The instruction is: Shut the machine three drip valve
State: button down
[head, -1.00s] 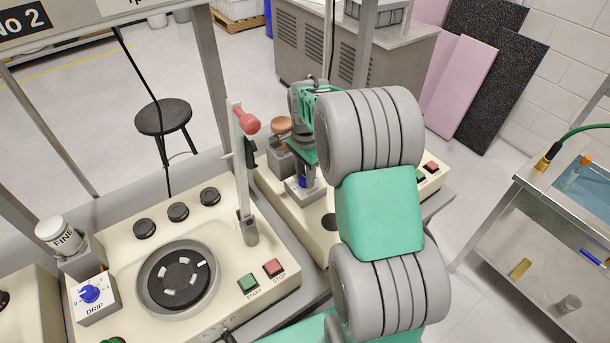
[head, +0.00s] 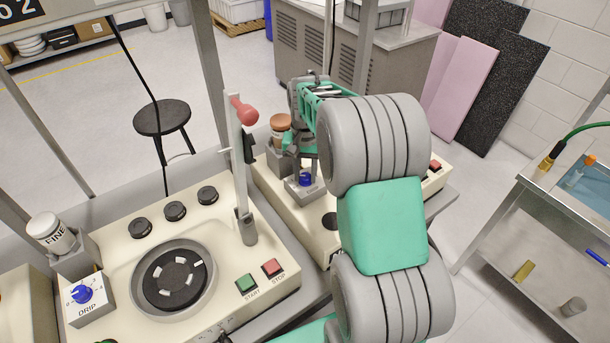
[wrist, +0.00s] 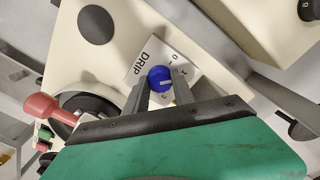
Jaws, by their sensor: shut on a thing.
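The drip valve is a blue knob (wrist: 160,77) on a white plate marked DRIP (wrist: 146,58), with 0 and 1 on its scale. My gripper (wrist: 160,84) is shut on the knob, one finger on each side. A light pointer line shows on the knob; its exact setting is hard to read. In the head view the knob (head: 305,181) sits low on the right-hand machine (head: 312,228), beneath my gripper, and is partly hidden by it. No number shows on this machine.
A brown-capped jar (head: 281,122) stands close beside my gripper. A metal cart (head: 540,200) stands at the right.

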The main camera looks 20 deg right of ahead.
aim_at(305, 176)
jog(key=n, duration=0.4)
jog(key=shift+n+b, duration=0.3)
jog(key=shift+b, duration=0.1)
jog(key=shift+n, duration=1.9)
jog(key=c, duration=1.1)
grip_release()
jog(key=shift+o, duration=0.2)
notch_tip(305, 176, up, 8)
jog(key=shift+f+b, duration=0.1)
jog(key=shift+b, duration=0.8)
